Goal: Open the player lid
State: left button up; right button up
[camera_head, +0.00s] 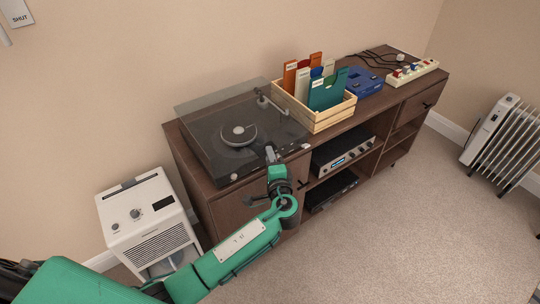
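The record player (222,168) sits on the left part of the dark wooden cabinet. Its tinted, see-through lid (205,104) shows at the back and appears to lie over the deck; I cannot tell whether it is slightly raised. The round platter (238,134) and pale tonearm (270,104) show clearly. My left gripper (271,154) is at the player's front edge, right of its middle, with its fingers pointing toward the player. Its finger gap is too small to tell, and so is any contact with the lid. My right gripper is not in view.
A wooden record crate (318,119) stands close to the player's right. Beyond it are a blue device (362,82) and a power strip (411,73). An amplifier (343,152) sits on the shelf below. A white dehumidifier-like unit (150,222) stands left of the cabinet. Carpet in front is clear.

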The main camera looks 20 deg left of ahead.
pick_arm(q)
jog(key=shift+w+a, duration=0.1)
jog(key=shift+w, duration=0.15)
grip_shut()
